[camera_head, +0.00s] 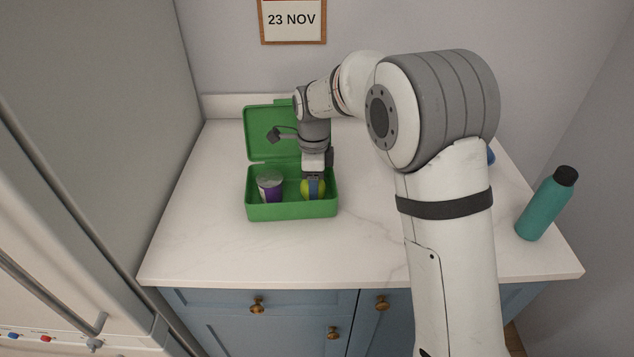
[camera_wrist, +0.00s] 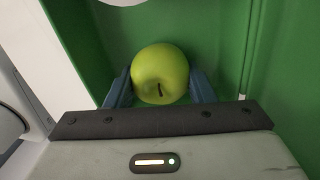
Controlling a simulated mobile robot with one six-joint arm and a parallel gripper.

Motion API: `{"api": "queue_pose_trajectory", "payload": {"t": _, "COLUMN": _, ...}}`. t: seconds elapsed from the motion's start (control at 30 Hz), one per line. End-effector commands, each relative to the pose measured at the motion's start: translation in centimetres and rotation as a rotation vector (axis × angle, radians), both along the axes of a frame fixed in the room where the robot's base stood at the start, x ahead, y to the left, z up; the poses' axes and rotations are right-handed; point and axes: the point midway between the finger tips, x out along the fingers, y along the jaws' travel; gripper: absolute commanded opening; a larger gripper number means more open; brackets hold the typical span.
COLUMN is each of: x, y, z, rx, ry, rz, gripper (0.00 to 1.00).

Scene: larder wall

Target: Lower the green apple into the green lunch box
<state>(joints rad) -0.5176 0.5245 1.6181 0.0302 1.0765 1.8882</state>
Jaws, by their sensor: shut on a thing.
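The green lunch box (camera_head: 291,210) stands open on the counter, its lid (camera_head: 262,135) raised at the back. My gripper (camera_head: 313,187) points down into the right part of the box. It is shut on the green apple (camera_head: 306,188), which shows between the blue fingers in the wrist view (camera_wrist: 160,74). The apple is inside the box walls; I cannot tell whether it touches the floor of the box. A purple cup with a pale lid (camera_head: 270,187) stands in the left part of the box.
A teal bottle with a black cap (camera_head: 546,205) stands at the counter's right end. A small blue thing (camera_head: 491,157) is mostly hidden behind my arm. The fridge (camera_head: 110,130) is at the left. The white counter (camera_head: 200,245) is clear in front of the box.

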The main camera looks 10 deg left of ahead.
Motion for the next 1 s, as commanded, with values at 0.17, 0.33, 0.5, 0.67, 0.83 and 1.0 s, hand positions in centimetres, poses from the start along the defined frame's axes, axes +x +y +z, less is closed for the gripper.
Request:
{"api": "queue_pose_trajectory", "payload": {"t": 0.17, "x": 0.0, "y": 0.0, "z": -0.2, "rx": 0.000, "ry": 0.000, "rz": 0.000, "gripper": 0.23}}
{"api": "queue_pose_trajectory", "payload": {"t": 0.33, "x": 0.0, "y": 0.0, "z": -0.2, "rx": 0.000, "ry": 0.000, "rz": 0.000, "gripper": 0.23}}
{"api": "queue_pose_trajectory", "payload": {"t": 0.5, "x": 0.0, "y": 0.0, "z": -0.2, "rx": 0.000, "ry": -0.001, "rz": 0.000, "gripper": 0.63}}
{"api": "queue_pose_trajectory", "payload": {"t": 0.67, "x": 0.0, "y": 0.0, "z": -0.2, "rx": 0.000, "ry": 0.000, "rz": 0.000, "gripper": 0.74}}
{"api": "queue_pose_trajectory", "payload": {"t": 0.83, "x": 0.0, "y": 0.0, "z": -0.2, "rx": 0.000, "ry": 0.000, "rz": 0.000, "gripper": 0.74}}
{"api": "queue_pose_trajectory", "payload": {"t": 1.0, "x": 0.2, "y": 0.1, "z": 0.9, "rx": 0.002, "ry": -0.004, "rz": 0.000, "gripper": 0.74}}
